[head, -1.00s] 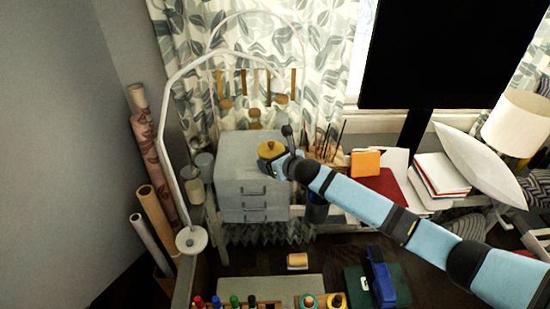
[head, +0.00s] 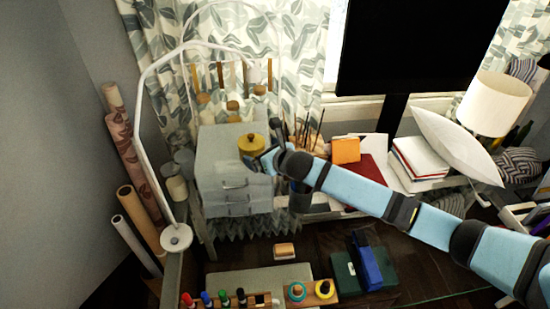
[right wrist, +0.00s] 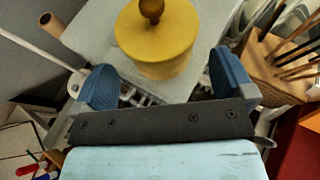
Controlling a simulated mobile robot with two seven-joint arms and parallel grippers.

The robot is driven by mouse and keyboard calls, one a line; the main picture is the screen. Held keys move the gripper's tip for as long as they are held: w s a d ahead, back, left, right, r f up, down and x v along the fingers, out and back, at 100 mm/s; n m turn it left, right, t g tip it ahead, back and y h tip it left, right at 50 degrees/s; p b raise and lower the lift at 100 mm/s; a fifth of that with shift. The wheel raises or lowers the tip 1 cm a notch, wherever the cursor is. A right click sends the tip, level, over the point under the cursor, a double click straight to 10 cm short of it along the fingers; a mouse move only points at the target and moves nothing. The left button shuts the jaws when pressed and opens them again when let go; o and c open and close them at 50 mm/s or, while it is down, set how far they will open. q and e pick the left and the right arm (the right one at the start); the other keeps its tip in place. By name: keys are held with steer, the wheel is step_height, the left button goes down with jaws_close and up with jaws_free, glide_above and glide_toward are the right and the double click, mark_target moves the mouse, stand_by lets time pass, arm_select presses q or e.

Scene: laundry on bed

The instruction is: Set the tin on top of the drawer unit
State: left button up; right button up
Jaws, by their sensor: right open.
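The yellow tin (head: 251,145), with a brown knob on its lid, stands upright on top of the grey drawer unit (head: 215,150), near its right side. My right gripper (head: 265,160) is open and empty, just in front and to the right of the tin. In the right wrist view the tin (right wrist: 157,40) is beyond the two blue fingers (right wrist: 165,85), which are wide apart, with a gap to either side of it. The drawer unit's pale top (right wrist: 90,35) shows around the tin. My left gripper is not in view.
Pencils (head: 310,135) and an orange box (head: 346,149) stand right of the drawer unit. A white curved lamp arm (head: 143,130) rises at its left. A black monitor (head: 420,45) is behind my right arm. The left part of the unit's top is clear.

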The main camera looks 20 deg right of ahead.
steer(key=v, duration=0.7)
steer(key=shift+s+r+b, duration=0.15)
steer(key=shift+s+b, duration=0.25)
steer(key=shift+d, duration=0.15)
